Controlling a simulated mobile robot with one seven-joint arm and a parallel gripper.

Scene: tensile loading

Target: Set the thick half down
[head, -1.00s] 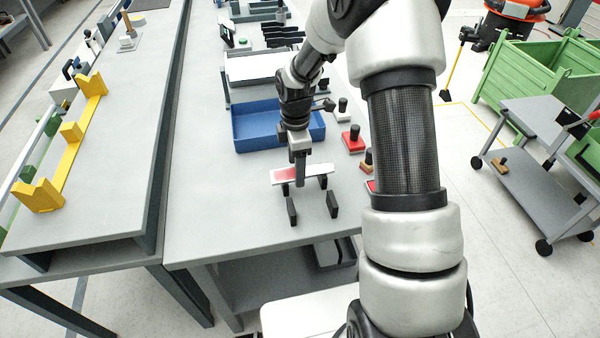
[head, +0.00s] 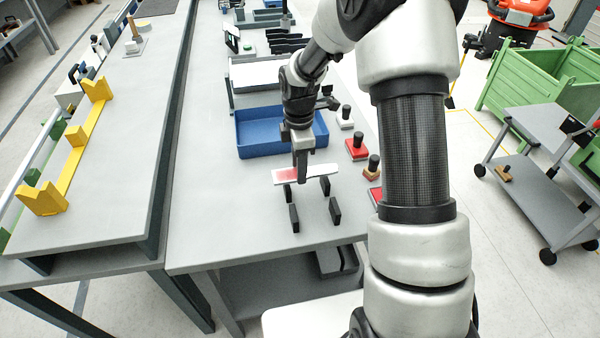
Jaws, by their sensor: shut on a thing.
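My gripper (head: 301,176) points down over the front of the grey workbench, with its fingers shut on a flat, pale bar (head: 320,171). The bar is reddish at its left part and lies roughly level, across the picture. I take it to be the thick half; its thickness is hard to judge. Two short black uprights (head: 325,186) stand just below it in the picture, and another pair (head: 294,217) stands nearer the front edge. I cannot tell whether the bar touches the rear uprights. The fingertips partly hide the bar's middle.
A blue tray (head: 245,147) lies behind the gripper. Stamp-like blocks with black knobs, one red (head: 356,153), one brown (head: 373,173), stand to the right, near my arm. The workbench (head: 220,215) is clear to the left of the uprights.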

